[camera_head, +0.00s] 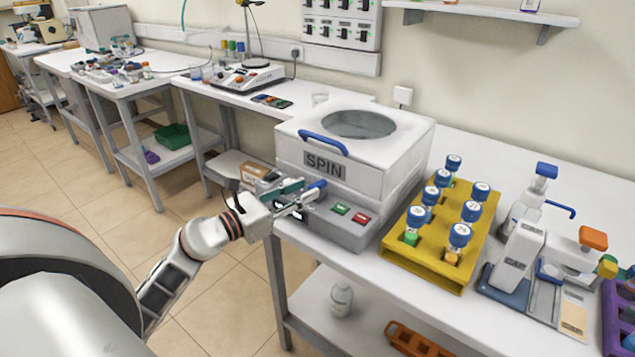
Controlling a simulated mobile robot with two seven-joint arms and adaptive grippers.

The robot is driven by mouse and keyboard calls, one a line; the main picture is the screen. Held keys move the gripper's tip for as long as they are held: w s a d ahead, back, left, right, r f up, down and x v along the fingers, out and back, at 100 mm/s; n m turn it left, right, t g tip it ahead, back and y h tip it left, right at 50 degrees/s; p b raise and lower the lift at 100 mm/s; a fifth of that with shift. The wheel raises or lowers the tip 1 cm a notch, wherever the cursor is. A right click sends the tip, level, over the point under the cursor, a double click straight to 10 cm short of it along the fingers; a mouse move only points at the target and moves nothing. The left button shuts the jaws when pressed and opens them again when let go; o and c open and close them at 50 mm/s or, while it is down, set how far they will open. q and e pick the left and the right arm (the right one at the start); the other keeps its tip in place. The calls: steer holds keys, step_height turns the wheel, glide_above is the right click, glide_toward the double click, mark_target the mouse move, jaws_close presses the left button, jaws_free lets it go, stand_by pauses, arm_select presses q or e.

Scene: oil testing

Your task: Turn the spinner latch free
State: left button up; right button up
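The spinner (392,163) is a white box with a "SPIN" label, a round window in its lid and a blue lid handle (323,143). The lid looks closed. A small blue part, which looks like the latch (318,184), sticks out at the left of the front face, above the green and red buttons. My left gripper (309,193) reaches in from the left with its fingertips right at this blue part. The fingers partly hide it, and I cannot tell whether they grip it. My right gripper is not in view.
A yellow rack (436,277) with several blue-capped vials stands right of the spinner. Further right are a bottle (527,207), a white device (515,262) and a purple rack (613,318). A cardboard box (254,173) lies left of the spinner, near my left gripper.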

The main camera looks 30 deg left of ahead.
mark_target(310, 187)
arm_select(q)
steer(key=shift+x, duration=2.6)
jaws_close()
